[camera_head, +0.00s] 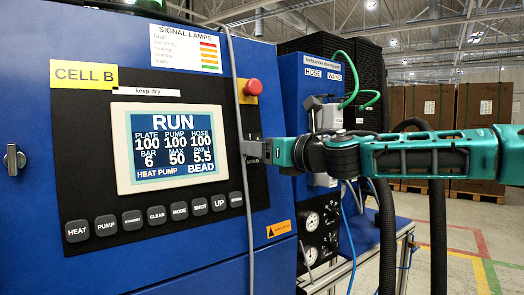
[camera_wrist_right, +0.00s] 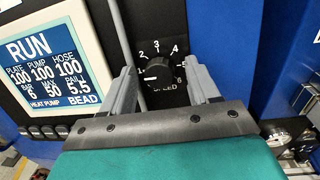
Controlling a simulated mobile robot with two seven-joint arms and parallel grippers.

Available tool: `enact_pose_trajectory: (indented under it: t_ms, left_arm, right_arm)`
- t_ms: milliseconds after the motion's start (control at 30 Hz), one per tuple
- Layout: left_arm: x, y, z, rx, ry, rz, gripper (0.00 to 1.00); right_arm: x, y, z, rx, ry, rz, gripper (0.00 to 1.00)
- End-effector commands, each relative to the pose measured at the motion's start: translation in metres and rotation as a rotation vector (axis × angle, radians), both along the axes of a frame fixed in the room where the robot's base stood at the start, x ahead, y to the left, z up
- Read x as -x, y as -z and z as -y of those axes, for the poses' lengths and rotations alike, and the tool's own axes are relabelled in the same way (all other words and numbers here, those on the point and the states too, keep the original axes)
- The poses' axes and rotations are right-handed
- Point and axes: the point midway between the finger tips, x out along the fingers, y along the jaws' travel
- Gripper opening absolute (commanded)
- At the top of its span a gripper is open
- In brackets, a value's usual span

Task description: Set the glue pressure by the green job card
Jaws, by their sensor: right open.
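The blue cabinet (camera_head: 235,240) carries a display (camera_head: 172,145) reading RUN, plate 100, pump 100, hose 100, bar 6, max 50, pail 5.5. The display also shows in the right wrist view (camera_wrist_right: 47,65). My right gripper (camera_head: 250,149) is at the cabinet's front, right of the display. In the right wrist view, its open fingers (camera_wrist_right: 160,82) stand on either side of a black SPEED dial (camera_wrist_right: 162,72), whose white mark points left, near 1. I cannot tell whether they touch it. Two round gauges (camera_head: 312,221) sit lower right. I see no green job card. My left gripper is out of view.
A row of keys (camera_head: 157,216) lies below the display, with a red button (camera_head: 253,87) above the gripper. A grey cable (camera_head: 240,100) hangs down the cabinet front. Black hoses (camera_head: 438,235) hang at right, with boxes (camera_head: 470,108) behind.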

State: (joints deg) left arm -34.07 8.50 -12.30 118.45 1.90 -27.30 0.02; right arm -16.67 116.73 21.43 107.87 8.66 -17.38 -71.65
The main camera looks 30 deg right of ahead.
Motion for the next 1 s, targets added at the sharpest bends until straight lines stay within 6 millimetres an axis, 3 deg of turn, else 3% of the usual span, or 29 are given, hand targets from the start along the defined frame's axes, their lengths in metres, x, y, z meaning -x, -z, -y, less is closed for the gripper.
enact_pose_trajectory:
  t_ms: [400, 1000]
  left_arm:
    - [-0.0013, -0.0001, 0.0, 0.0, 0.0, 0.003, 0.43]
    - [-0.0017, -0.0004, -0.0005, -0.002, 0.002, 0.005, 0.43]
  right_arm:
    - [-0.0036, 0.0, -0.0011, 0.0, -0.001, 0.0, 0.6]
    - [-0.0034, 0.0002, -0.0011, 0.0, -0.001, 0.0, 0.05]
